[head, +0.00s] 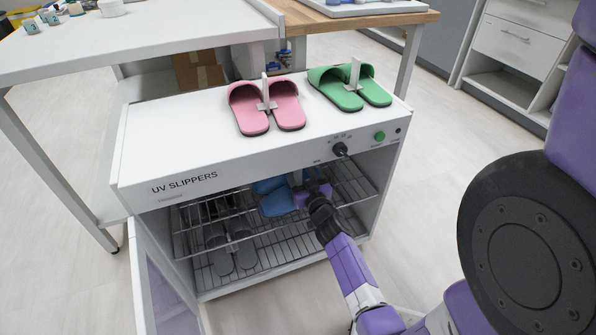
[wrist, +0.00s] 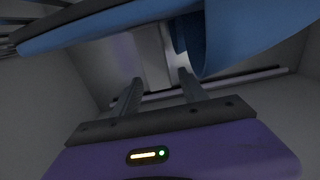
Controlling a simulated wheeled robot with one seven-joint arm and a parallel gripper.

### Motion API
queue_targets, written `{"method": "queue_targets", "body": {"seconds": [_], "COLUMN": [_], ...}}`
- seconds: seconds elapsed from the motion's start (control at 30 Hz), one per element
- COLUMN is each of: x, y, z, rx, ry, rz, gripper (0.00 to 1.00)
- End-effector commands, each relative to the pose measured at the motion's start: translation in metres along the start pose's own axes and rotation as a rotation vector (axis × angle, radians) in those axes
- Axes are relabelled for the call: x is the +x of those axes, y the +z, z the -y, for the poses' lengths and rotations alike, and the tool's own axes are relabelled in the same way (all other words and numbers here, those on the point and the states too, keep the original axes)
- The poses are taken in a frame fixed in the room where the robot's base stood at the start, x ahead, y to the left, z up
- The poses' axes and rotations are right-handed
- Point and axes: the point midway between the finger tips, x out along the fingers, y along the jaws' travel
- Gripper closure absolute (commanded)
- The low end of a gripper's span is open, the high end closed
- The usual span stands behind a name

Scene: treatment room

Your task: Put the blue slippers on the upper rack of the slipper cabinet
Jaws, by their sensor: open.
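The blue slippers (head: 274,204) are inside the slipper cabinet (head: 140,150), on or just at the upper rack (head: 352,184), near its middle. In the wrist view the blue slippers (wrist: 110,27) fill the top, close to my fingers. My gripper (head: 306,186) reaches into the cabinet from the front at the slippers' right side and partly hides them. In the wrist view my gripper (wrist: 160,85) has its two fingers apart. A pale upright strip shows between or behind them; I cannot tell whether it is the slippers' clip.
Pink slippers (head: 268,106) and green slippers (head: 350,88) stand on the cabinet top. Dark slippers (head: 213,208) are at the upper rack's left, grey slippers (head: 232,254) on the lower rack (head: 285,248). The cabinet door (head: 160,285) hangs open at left. A white table (head: 150,40) stands behind.

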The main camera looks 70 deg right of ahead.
Motion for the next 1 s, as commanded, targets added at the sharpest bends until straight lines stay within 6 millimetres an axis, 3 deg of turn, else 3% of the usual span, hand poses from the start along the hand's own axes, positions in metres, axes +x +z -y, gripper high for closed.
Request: {"method": "queue_targets", "body": {"seconds": [0.43,0.73,0.87,1.0], "x": [-0.087,-0.118,-0.143,-0.202], "y": [0.0,0.001,0.001,-0.007], "z": [0.0,0.003,0.032,0.087], "rx": [0.001,0.001,0.001,-0.005], "ry": [0.0,-0.005,-0.055,-0.175], "rz": [0.005,0.004,0.018,0.052], "gripper": [0.49,0.49,0.49,0.49]}}
